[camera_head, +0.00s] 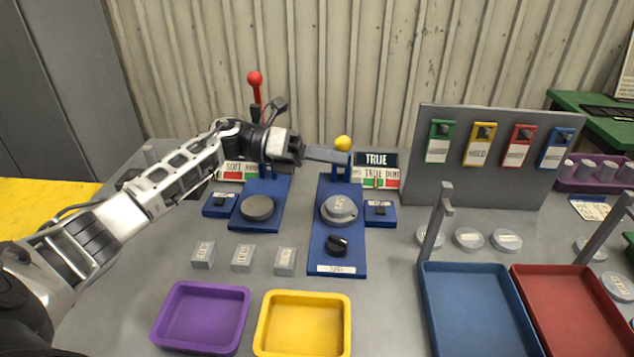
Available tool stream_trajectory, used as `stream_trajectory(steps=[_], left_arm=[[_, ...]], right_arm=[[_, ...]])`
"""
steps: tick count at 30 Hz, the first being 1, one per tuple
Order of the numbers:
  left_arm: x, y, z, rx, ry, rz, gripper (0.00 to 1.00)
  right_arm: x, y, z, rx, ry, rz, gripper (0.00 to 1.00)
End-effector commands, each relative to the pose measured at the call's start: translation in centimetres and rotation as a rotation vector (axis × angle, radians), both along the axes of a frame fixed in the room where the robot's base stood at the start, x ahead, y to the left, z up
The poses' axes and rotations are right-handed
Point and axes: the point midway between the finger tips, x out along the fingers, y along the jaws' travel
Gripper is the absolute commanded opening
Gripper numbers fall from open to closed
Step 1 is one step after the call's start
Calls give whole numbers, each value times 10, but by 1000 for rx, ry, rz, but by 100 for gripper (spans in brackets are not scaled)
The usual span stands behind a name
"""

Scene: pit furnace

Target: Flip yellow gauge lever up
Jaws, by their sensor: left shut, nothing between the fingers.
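The yellow ball knob (342,143) of the gauge lever shows at the top back of the right-hand blue gauge base (322,240). The lever's shaft is mostly hidden behind my gripper, so its angle is hard to tell. My left gripper (340,157) reaches in from the left, shut and empty, with its fingertips just below and in front of the yellow knob. I cannot tell whether they touch the lever. A red-knobbed lever (255,80) stands upright behind my left wrist. My right gripper is not in view.
A purple tray (158,318) and a yellow tray (262,325) lie at the front. Several small grey blocks (242,258) stand behind them. A grey panel (420,185) with coloured tags, a blue tray (430,300) and a red tray (575,335) are on the right.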

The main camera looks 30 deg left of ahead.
Motion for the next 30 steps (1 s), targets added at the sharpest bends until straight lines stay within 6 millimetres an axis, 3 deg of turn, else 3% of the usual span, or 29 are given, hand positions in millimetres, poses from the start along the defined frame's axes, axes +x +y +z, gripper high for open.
stream_trajectory(steps=[3,12,30], left_arm=[[13,3,19,-46,82,-4,0],[34,14,44,-130,248,-3,0],[45,20,54,-167,327,-3,0]], right_arm=[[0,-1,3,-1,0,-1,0],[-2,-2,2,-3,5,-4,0],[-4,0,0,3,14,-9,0]])
